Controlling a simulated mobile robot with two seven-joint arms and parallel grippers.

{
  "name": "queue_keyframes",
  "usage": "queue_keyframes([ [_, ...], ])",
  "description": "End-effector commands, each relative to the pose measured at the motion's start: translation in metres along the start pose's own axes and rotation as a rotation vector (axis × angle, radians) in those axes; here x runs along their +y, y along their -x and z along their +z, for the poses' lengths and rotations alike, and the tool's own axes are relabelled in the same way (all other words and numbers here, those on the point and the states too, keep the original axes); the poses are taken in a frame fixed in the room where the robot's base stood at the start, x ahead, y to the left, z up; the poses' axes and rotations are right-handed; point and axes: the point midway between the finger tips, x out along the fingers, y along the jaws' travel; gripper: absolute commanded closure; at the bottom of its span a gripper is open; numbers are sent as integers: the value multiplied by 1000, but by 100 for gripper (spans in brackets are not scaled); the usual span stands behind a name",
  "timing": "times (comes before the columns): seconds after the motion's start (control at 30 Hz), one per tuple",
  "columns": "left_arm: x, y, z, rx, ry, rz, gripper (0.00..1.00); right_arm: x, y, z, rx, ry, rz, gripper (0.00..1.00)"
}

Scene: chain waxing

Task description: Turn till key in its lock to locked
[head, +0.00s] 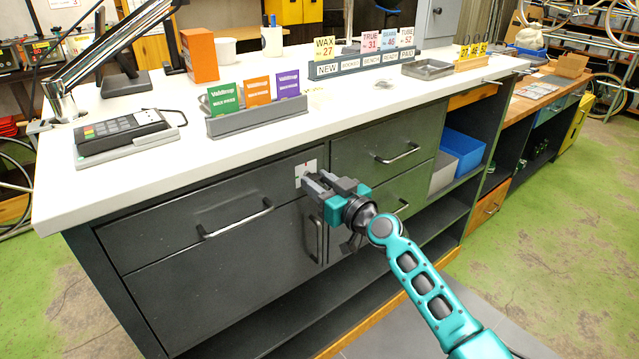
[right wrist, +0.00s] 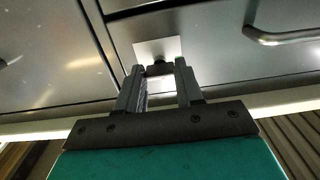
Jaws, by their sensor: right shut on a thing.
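The till lock has a pale square plate (head: 306,171) on the grey counter front, between two drawers. The plate also shows in the right wrist view (right wrist: 158,47). The dark head of the till key (right wrist: 160,69) stands in front of the plate, between the fingertips. My right gripper (head: 315,184) reaches the lock from the right and is shut on the key. It also shows in the right wrist view (right wrist: 160,78). In the head view the fingers hide the key. The key's turn angle and the plate's markings are too small to tell. My left gripper is out of view.
A drawer with a long bar handle (head: 235,219) is left of the lock, and another handle (head: 397,154) is to the right. The white countertop (head: 350,105) overhangs above. A card terminal (head: 122,133) and a packet holder (head: 257,118) stand on it.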

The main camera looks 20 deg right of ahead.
Motion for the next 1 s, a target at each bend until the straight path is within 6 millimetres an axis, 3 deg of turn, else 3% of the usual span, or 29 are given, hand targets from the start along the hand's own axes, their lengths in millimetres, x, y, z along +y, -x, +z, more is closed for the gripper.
queue_keyframes([
  [0.47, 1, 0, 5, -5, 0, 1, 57, 0, 0, 1, 0, -118, -1, 94],
  [1.0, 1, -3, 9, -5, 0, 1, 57, 0, 0, 1, -1, -604, 0, 94],
])
